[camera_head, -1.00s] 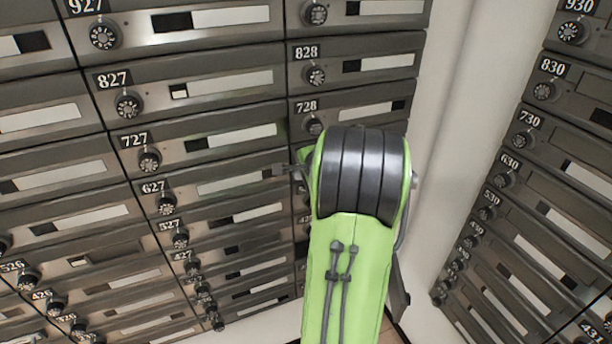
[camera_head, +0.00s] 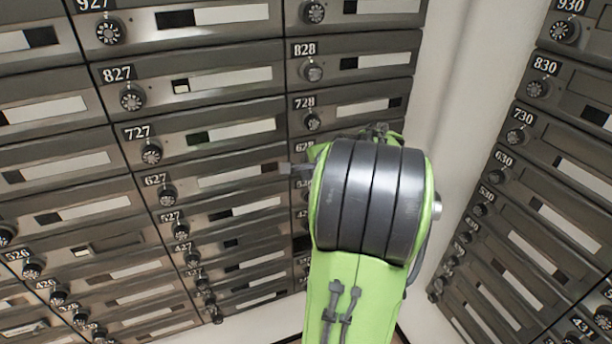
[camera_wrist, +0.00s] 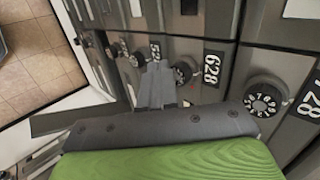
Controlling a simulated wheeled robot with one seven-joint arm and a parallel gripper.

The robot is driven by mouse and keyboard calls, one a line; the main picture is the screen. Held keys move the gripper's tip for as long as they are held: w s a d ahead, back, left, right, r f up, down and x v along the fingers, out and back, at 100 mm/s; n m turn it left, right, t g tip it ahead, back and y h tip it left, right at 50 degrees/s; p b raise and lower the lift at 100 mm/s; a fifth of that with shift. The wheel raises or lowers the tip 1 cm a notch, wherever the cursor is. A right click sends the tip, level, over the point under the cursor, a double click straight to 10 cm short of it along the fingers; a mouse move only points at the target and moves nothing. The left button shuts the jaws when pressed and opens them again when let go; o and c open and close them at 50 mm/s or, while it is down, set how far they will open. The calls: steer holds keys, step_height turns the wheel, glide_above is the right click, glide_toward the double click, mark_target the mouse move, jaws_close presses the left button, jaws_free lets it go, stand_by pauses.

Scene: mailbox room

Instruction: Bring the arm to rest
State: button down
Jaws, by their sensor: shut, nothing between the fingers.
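My gripper (camera_wrist: 156,86) is shut and empty in the wrist view. Its grey fingers point toward the mailbox fronts, beside the dial (camera_wrist: 183,72) near the label 628 (camera_wrist: 212,68); I cannot tell whether they touch anything. In the head view my green arm with its dark ribbed joint (camera_head: 367,200) rises from the bottom, raised and bent. It hides part of the lower mailboxes. A small grey tip (camera_head: 292,169) shows left of the joint, in front of the mailbox column, and most of my gripper is hidden there.
A wall of grey mailboxes (camera_head: 215,118) with numbered dials fills the left and middle. A second bank (camera_head: 560,150) stands on the right. A pale wall strip (camera_head: 450,80) lies between them. Tiled floor (camera_wrist: 35,70) shows at left in the wrist view.

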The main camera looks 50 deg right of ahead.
steer(key=v, duration=0.5)
steer(key=shift+s+a, duration=0.15)
